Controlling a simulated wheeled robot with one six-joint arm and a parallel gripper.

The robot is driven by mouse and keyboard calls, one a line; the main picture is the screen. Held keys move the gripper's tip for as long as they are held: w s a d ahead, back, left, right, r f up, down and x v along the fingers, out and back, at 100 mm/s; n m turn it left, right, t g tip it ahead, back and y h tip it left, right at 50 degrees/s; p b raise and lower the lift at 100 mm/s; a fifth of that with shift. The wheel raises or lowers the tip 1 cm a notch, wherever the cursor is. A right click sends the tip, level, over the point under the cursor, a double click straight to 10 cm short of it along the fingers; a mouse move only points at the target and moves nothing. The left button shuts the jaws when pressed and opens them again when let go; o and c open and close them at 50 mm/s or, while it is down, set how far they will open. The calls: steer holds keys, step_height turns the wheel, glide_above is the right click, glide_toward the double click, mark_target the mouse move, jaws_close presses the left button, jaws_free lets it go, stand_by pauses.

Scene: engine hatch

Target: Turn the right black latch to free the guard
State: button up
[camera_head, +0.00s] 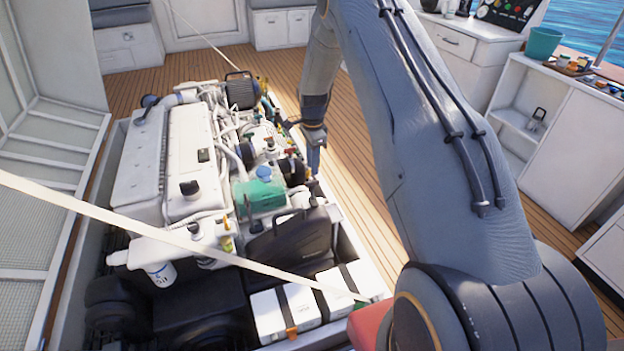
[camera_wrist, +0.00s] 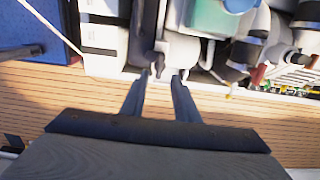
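The black guard (camera_head: 290,243) stands upright at the near right of the engine, with a handle on top. In the wrist view a dark upright part (camera_wrist: 147,35), seemingly the guard's edge, ends in a small dark hooked piece (camera_wrist: 158,67), which may be the right latch. My gripper (camera_head: 314,168) points down beside the engine's right side. In the wrist view my gripper (camera_wrist: 157,82) has its two fingers spread with a clear gap. The small piece shows just beyond the fingertips, roughly between them. I see no contact. In the head view the latch cannot be made out.
The white engine (camera_head: 165,150) fills the open hatch. A green tank (camera_head: 260,195) with a blue cap is close to the guard. White strapped boxes (camera_head: 285,312) are at the near edge.

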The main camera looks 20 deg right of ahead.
glide_above(312, 191)
steer(key=shift+w+d+f+p, duration=0.15)
steer(key=shift+f+p, duration=0.05)
steer(key=shift+f, duration=1.55)
steer(key=shift+w+d+f+p, duration=0.1)
steer(key=shift+w+f+p, duration=0.05)
steer(key=shift+f, duration=1.6)
jaws_close()
